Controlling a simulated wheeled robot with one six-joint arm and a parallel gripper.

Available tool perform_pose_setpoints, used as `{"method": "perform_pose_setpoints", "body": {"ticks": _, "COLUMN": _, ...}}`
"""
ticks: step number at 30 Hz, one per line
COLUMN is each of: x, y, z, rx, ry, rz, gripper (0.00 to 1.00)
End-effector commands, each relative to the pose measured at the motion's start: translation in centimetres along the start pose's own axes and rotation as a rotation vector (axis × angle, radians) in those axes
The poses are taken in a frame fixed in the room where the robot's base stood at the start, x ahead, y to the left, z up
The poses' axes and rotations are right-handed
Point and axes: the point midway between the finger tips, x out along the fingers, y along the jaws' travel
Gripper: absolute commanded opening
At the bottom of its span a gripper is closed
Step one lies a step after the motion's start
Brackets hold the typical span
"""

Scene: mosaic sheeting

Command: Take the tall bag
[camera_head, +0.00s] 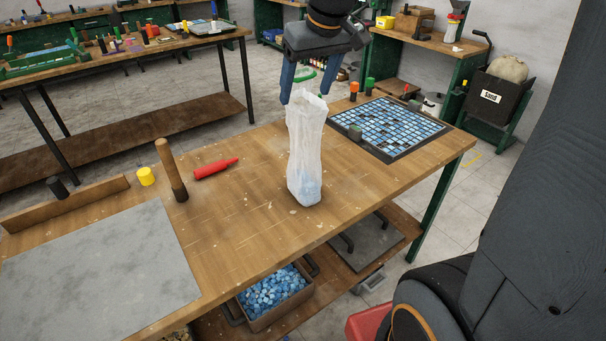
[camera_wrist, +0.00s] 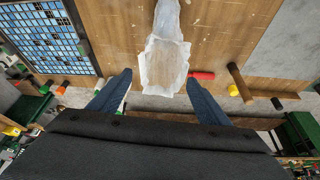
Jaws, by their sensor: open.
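The tall bag (camera_head: 305,150) is a whitish, translucent plastic bag standing upright on the wooden table, with something bluish at its bottom. My gripper (camera_head: 305,98) is open above it, with its blue fingers pointing down on either side of the bag's top in the head view. In the wrist view the bag (camera_wrist: 166,55) lies between and ahead of the two fingertips of my gripper (camera_wrist: 158,80). The fingers show gaps to the bag there, and nothing is held.
On the table (camera_head: 250,225) are a blue mosaic sheet (camera_head: 390,125), a red bottle-like item (camera_head: 215,168), a wooden-handled tool (camera_head: 170,170), a yellow cap (camera_head: 146,176) and a grey sheet (camera_head: 100,270). Small orange and green items stand behind the bag. A box of blue pieces (camera_head: 272,290) is below.

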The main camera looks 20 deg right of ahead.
Motion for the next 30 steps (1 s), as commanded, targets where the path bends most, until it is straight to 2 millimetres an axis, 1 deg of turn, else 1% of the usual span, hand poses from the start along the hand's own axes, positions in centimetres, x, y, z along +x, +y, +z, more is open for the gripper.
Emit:
{"method": "perform_pose_setpoints", "body": {"ticks": 11, "x": 3.2, "y": -0.1, "z": 0.4, "rx": 0.001, "ry": -0.004, "rz": -0.001, "gripper": 0.7}}
{"method": "perform_pose_setpoints", "body": {"ticks": 17, "x": 5.7, "y": -0.3, "z": 1.1, "rx": 0.003, "ry": -0.006, "rz": 0.0, "gripper": 0.7}}
{"method": "perform_pose_setpoints", "body": {"ticks": 21, "x": 7.2, "y": -0.3, "z": 1.0, "rx": 0.003, "ry": -0.003, "rz": 0.0, "gripper": 0.7}}
{"method": "perform_pose_setpoints", "body": {"ticks": 24, "x": 7.7, "y": -0.2, "z": 0.9, "rx": 0.003, "ry": -0.001, "rz": 0.001, "gripper": 0.7}}
{"method": "perform_pose_setpoints", "body": {"ticks": 30, "x": 7.8, "y": -0.2, "z": 0.9, "rx": 0.003, "ry": 0.0, "rz": 0.002, "gripper": 0.7}}
